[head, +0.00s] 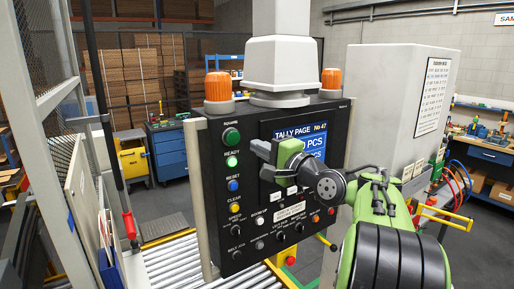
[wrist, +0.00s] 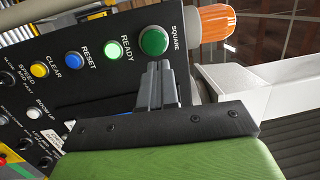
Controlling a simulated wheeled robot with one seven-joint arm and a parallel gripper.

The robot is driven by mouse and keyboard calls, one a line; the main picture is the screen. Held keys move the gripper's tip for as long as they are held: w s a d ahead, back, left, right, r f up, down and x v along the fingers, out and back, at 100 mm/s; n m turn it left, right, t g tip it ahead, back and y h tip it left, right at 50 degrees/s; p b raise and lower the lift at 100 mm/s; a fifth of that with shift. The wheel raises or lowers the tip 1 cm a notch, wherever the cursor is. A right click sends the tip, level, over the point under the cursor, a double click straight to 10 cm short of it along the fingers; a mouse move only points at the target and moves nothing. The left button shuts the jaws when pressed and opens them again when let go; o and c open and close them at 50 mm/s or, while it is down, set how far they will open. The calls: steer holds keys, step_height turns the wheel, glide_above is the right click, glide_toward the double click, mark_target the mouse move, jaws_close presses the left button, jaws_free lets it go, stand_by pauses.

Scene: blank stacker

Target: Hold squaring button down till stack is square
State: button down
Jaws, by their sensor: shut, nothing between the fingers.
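The SQUARE button (head: 231,136) is the large dark green one at the top left of the black control panel (head: 215,235). In the wrist view the SQUARE button (wrist: 153,41) looks unlit, just beyond my fingertips. My gripper (head: 257,154) is shut and empty, in front of the panel, right of the button column in the head view. The shut fingertips (wrist: 160,68) point toward the button's lower edge in the wrist view; I cannot tell whether they touch it. I cannot make out the stack being squared in either view.
Below SQUARE are the lit green READY button (head: 231,161), blue RESET button (head: 233,185) and yellow CLEAR button (head: 235,208). My gripper partly covers the tally screen (head: 315,140). Orange beacons (head: 218,86) stand on the panel. A roller conveyor (head: 175,265) runs at lower left.

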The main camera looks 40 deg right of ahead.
steer(key=s+f+b, duration=0.1)
steer(key=s, duration=0.5)
steer(key=shift+s+d+b, duration=0.2)
steer(key=shift+s+b, duration=0.1)
steer(key=shift+b, duration=0.05)
